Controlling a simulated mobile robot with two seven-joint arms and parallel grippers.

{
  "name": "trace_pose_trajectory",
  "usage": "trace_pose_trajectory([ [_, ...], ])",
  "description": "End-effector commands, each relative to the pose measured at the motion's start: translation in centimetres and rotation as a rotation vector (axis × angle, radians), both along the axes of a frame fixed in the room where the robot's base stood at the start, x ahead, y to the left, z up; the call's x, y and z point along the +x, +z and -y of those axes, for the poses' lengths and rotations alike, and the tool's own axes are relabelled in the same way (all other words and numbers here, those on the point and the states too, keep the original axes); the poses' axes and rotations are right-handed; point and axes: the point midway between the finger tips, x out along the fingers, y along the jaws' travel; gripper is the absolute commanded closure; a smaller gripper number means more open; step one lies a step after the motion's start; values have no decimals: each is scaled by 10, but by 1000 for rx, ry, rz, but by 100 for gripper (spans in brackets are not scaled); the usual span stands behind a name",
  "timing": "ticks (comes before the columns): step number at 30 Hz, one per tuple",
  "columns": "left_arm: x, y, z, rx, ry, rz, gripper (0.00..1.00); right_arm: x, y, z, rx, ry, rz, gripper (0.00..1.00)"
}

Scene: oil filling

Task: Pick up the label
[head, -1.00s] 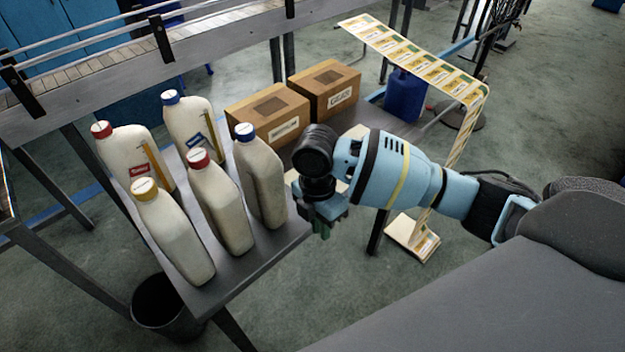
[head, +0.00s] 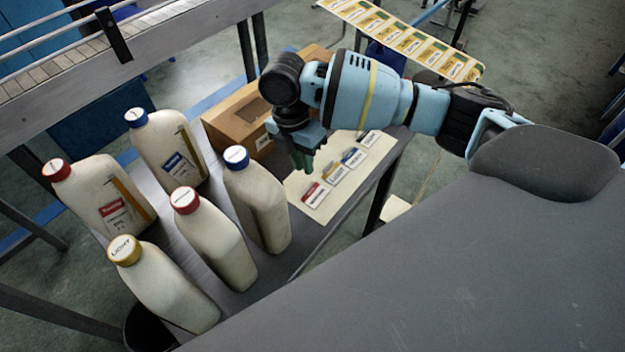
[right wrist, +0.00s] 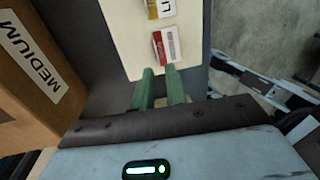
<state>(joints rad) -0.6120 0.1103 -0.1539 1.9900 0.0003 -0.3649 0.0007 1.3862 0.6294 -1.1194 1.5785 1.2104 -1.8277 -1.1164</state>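A cream card (head: 303,183) lies on the grey table with a row of several small labels. The red label (head: 315,194) is nearest, then the yellow label (head: 335,176) and the blue label (head: 354,158). The red label (right wrist: 166,46) also shows in the right wrist view, just beyond the fingertips, with the yellow label (right wrist: 160,8) above it. My right gripper (head: 303,168) is above the card's left side. Its green fingers (right wrist: 159,72) are apart with nothing between them. My left gripper is not in view.
Several cream bottles with red, blue and yellow caps, such as the blue-capped bottle (head: 258,200), stand left of the card. A cardboard box (head: 240,118) is behind; its MEDIUM side (right wrist: 35,65) shows in the wrist view. A printed label strip (head: 410,42) hangs at the back.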

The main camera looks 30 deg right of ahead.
Motion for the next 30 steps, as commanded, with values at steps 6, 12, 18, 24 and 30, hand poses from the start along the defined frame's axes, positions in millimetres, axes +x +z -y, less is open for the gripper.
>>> trace_pose_trajectory([
  [6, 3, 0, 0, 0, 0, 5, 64, -2, -15, 1, 0, -1, 0, 86],
  [12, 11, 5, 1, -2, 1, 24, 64, -4, -30, 1, -1, 0, -2, 86],
  [18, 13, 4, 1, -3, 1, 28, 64, -7, -57, 1, -1, 0, -2, 86],
  [24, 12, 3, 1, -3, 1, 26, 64, -8, -66, 2, -1, 0, 1, 86],
  [30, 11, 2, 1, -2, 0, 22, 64, -8, -66, 2, -1, 0, 1, 90],
])
